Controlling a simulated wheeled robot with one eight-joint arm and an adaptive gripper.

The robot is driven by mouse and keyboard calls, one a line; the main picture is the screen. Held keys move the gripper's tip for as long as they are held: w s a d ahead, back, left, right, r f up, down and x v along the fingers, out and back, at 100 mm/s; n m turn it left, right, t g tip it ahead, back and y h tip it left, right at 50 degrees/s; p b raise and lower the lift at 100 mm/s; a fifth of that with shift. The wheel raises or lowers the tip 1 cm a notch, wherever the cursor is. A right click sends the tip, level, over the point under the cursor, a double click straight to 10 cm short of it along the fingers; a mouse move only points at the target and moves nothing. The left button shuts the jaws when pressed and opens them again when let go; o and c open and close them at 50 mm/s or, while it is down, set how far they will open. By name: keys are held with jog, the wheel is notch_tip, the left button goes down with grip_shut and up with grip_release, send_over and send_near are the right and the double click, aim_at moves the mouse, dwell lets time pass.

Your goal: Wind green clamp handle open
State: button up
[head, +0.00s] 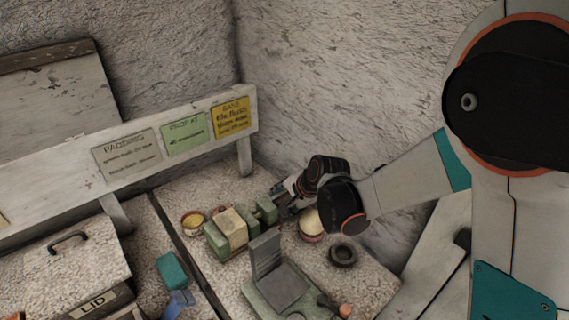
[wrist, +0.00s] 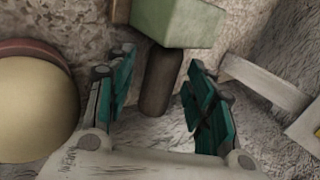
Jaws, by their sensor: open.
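The green clamp (head: 267,211) stands on the bench in the head view, with a cream block (head: 233,226) between its green parts. In the wrist view a green end block (wrist: 178,22) of the clamp is at the top. The dark cylindrical handle (wrist: 160,82) points from it down between my fingers. My gripper (wrist: 165,92) is open, one teal-padded finger on each side of the handle, with visible gaps. In the head view my gripper (head: 282,200) is at the clamp's right end and hides the handle.
A dark ring (head: 343,254) and a green stand with a grey plate (head: 280,285) are in front. A sign board (head: 130,155) runs behind the bench.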

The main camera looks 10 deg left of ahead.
aim_at(285, 199)
jog(key=h, duration=0.1)
jog(key=g+p, duration=0.1)
jog(key=g+h+p, duration=0.1)
jog(key=shift+w+a+r+h, duration=0.25)
jog(key=shift+a+r+h, duration=0.05)
jog(key=shift+r, duration=0.05)
jog(key=g+h, duration=0.2)
jog(key=shift+w+a+g, duration=0.15)
jog(key=shift+g, duration=0.15)
notch_tip(285, 199, up, 14)
jog(key=p, duration=0.4)
jog(key=shift+s+d+f+h+p, duration=0.25)
jog(key=shift+d+h+p, duration=0.05)
jog(key=shift+t+y, duration=0.6)
jog(key=shift+y, duration=0.1)
jog(key=f, duration=0.4)
jog(key=w+f+b, duration=0.1)
jog(key=f, duration=0.9)
jog(key=shift+w+d+b, duration=0.25)
jog(key=shift+d+b, duration=0.05)
jog(key=shift+d, duration=0.1)
jog(key=shift+r, duration=0.1)
jog(key=c, duration=1.1)
